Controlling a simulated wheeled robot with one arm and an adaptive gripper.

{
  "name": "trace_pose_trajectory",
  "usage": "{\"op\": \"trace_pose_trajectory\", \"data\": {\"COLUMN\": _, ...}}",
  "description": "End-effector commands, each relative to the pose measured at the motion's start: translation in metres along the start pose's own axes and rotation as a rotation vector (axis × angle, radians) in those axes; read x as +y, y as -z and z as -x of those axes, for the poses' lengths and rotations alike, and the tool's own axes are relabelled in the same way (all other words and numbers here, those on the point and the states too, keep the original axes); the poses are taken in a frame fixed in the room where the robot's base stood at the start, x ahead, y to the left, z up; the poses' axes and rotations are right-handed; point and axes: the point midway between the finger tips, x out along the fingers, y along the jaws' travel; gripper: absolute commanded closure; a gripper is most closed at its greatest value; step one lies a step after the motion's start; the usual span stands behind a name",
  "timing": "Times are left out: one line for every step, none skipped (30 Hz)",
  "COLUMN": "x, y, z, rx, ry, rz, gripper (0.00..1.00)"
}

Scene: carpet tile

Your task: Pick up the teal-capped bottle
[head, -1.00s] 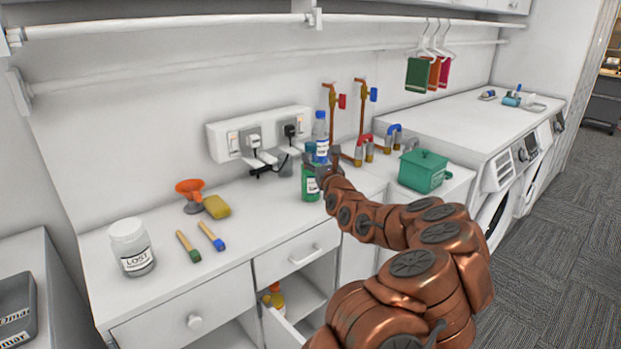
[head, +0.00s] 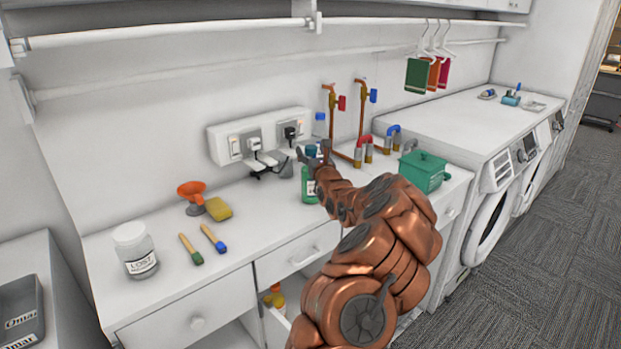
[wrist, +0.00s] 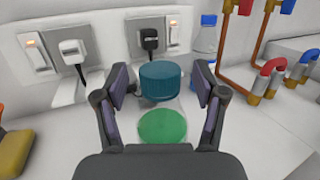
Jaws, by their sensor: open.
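The teal-capped bottle (wrist: 160,82) stands upright between the two fingers of my gripper in the wrist view. Its wide teal cap is nearest the camera, with clear walls and green contents below. A gap shows between each finger and the bottle. In the head view its green body (head: 308,186) shows on the counter near the wall sockets, partly hidden by my gripper (head: 312,152). My gripper (wrist: 161,76) is open, with its fingers either side of the cap, and holds nothing.
A clear bottle with a blue cap (wrist: 206,36) stands just behind and right. Copper pipes with red and blue taps (wrist: 271,72) are further right. Plugs and a socket panel (wrist: 108,38) are behind.

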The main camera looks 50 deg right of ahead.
Motion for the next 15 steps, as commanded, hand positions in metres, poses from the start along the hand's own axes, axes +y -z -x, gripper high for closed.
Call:
{"op": "trace_pose_trajectory", "data": {"x": -0.0001, "y": -0.0009, "z": -0.0032, "rx": 0.001, "ry": 0.000, "rz": 0.001, "gripper": 0.30}}
{"op": "trace_pose_trajectory", "data": {"x": -0.0004, "y": -0.0011, "z": -0.0045, "rx": 0.000, "ry": 0.001, "rz": 0.001, "gripper": 0.30}}
{"op": "trace_pose_trajectory", "data": {"x": -0.0006, "y": -0.0015, "z": -0.0060, "rx": -0.001, "ry": 0.001, "rz": 0.001, "gripper": 0.30}}
{"op": "trace_pose_trajectory", "data": {"x": -0.0007, "y": -0.0018, "z": -0.0069, "rx": -0.002, "ry": 0.002, "rz": 0.000, "gripper": 0.30}}
{"op": "trace_pose_trajectory", "data": {"x": -0.0007, "y": -0.0020, "z": -0.0076, "rx": -0.003, "ry": 0.001, "rz": 0.000, "gripper": 0.30}}
{"op": "trace_pose_trajectory", "data": {"x": -0.0006, "y": -0.0020, "z": -0.0081, "rx": -0.003, "ry": 0.001, "rz": 0.000, "gripper": 0.30}}
{"op": "trace_pose_trajectory", "data": {"x": -0.0005, "y": -0.0021, "z": -0.0083, "rx": -0.004, "ry": 0.001, "rz": 0.000, "gripper": 0.30}}
{"op": "trace_pose_trajectory", "data": {"x": -0.0005, "y": -0.0022, "z": -0.0084, "rx": -0.004, "ry": 0.001, "rz": -0.001, "gripper": 0.30}}
{"op": "trace_pose_trajectory", "data": {"x": -0.0005, "y": -0.0020, "z": -0.0084, "rx": -0.004, "ry": 0.001, "rz": -0.001, "gripper": 0.30}}
{"op": "trace_pose_trajectory", "data": {"x": -0.0005, "y": -0.0020, "z": -0.0083, "rx": -0.004, "ry": 0.001, "rz": -0.001, "gripper": 0.30}}
{"op": "trace_pose_trajectory", "data": {"x": -0.0004, "y": -0.0020, "z": -0.0083, "rx": -0.004, "ry": 0.001, "rz": -0.001, "gripper": 0.30}}
{"op": "trace_pose_trajectory", "data": {"x": -0.0004, "y": -0.0019, "z": -0.0083, "rx": -0.004, "ry": 0.001, "rz": -0.001, "gripper": 0.30}}
{"op": "trace_pose_trajectory", "data": {"x": -0.0004, "y": -0.0018, "z": -0.0082, "rx": -0.004, "ry": 0.001, "rz": -0.001, "gripper": 0.30}}
{"op": "trace_pose_trajectory", "data": {"x": -0.0003, "y": -0.0018, "z": -0.0082, "rx": -0.004, "ry": 0.001, "rz": -0.001, "gripper": 0.33}}
{"op": "trace_pose_trajectory", "data": {"x": -0.0003, "y": -0.0019, "z": -0.0082, "rx": -0.004, "ry": 0.001, "rz": -0.001, "gripper": 0.37}}
